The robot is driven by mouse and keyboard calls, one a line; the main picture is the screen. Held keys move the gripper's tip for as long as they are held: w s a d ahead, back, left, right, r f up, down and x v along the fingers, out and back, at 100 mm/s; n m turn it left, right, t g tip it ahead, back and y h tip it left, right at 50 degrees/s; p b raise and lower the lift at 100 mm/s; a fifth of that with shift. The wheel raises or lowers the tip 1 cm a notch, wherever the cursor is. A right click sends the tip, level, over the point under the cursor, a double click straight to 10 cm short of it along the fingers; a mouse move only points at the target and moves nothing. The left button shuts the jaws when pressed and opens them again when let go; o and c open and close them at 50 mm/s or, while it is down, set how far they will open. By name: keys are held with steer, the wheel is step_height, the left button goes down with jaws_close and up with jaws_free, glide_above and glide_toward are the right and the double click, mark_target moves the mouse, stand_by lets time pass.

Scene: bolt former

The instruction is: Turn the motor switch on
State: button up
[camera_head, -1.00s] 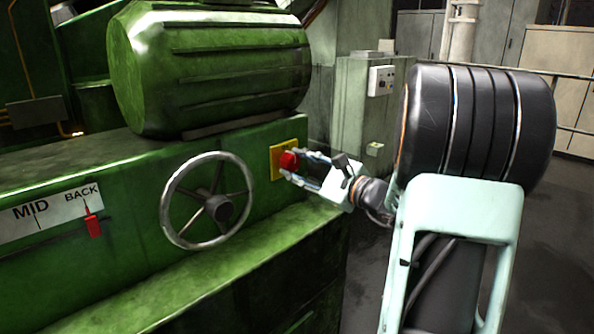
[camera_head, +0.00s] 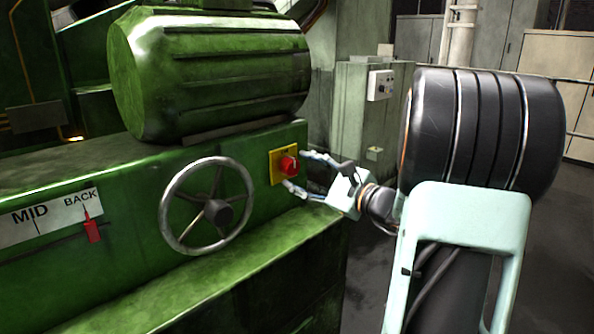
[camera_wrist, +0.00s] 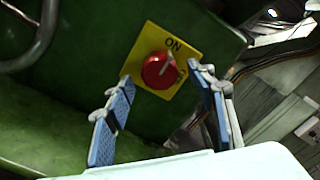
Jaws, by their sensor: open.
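The motor switch is a red rotary knob (camera_head: 288,166) on a yellow plate (camera_head: 276,175), on the green machine's side panel right of the handwheel. In the wrist view the red knob (camera_wrist: 160,70) shows a pale pointer mark on its upper right, towards the "ON" lettering on the yellow plate (camera_wrist: 185,44). My gripper (camera_head: 294,172) is open in front of the switch. In the wrist view its blue-padded fingers (camera_wrist: 163,102) stand apart, one to each side of the knob's lower part, with nothing between them. The fingers do not appear to touch the knob.
A metal handwheel (camera_head: 217,212) stands just left of the switch. A green motor housing (camera_head: 210,70) sits above. A red slider pointer (camera_head: 92,230) hangs by a MID/BACK scale (camera_head: 45,215). A grey control cabinet (camera_head: 350,110) stands behind. Open floor lies to the right.

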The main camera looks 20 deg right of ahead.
steer(key=v, duration=1)
steer(key=shift+s, duration=0.2)
